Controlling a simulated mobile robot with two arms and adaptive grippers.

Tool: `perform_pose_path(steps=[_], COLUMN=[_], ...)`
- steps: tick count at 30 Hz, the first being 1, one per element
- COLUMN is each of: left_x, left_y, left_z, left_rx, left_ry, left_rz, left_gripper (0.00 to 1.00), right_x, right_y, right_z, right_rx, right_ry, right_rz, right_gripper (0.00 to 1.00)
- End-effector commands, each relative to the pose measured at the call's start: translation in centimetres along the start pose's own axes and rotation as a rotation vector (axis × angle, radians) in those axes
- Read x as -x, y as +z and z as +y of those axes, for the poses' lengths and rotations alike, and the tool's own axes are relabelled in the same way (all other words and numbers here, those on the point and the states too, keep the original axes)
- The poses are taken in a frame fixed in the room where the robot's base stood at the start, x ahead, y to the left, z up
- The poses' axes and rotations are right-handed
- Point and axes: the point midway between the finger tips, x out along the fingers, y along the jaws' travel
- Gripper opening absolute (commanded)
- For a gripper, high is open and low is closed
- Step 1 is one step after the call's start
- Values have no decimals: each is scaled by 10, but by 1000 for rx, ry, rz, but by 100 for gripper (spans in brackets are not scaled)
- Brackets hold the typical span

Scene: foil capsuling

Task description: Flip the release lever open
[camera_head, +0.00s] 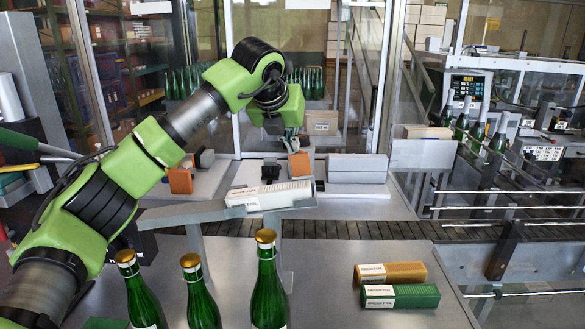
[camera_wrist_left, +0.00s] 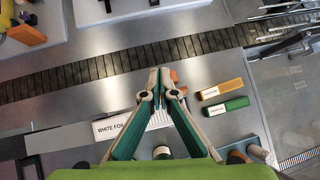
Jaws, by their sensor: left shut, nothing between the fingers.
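An orange block (camera_head: 181,181) with a black lever-like part (camera_head: 204,158) stands on a grey base at the back. A second orange block (camera_head: 299,164) stands to its right beside a black part (camera_head: 270,172). I cannot tell which part is the release lever. My left gripper (camera_head: 289,141) is above the second orange block in the head view, its fingertips mostly hidden. In the left wrist view my left gripper (camera_wrist_left: 160,72) is shut and empty. An orange block (camera_wrist_left: 27,34) and black part (camera_wrist_left: 28,18) show there at the top left. My right gripper is out of view.
A white foil box (camera_head: 268,194) lies on a grey chute. An orange foil box (camera_head: 391,273) and green foil box (camera_head: 400,296) lie at the front right. Several gold-topped green bottles (camera_head: 268,287) stand in front. A dark slatted conveyor (camera_head: 350,230) crosses behind.

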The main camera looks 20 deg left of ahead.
Motion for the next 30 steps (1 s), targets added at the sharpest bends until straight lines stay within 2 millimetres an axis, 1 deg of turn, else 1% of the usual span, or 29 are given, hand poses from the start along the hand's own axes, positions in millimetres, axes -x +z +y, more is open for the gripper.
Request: perform_pose_path(steps=[6, 12, 30], left_x=[-9, -13, -15], left_y=[6, 9, 10], left_z=[1, 2, 3], left_rx=[0, 0, 0], left_ry=[0, 0, 0], left_rz=[0, 0, -1], left_gripper=[0, 0, 0], right_x=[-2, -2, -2], right_y=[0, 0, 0], right_z=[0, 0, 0], right_rx=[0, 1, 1], right_ry=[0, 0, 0], right_rz=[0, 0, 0], right_gripper=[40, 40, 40])
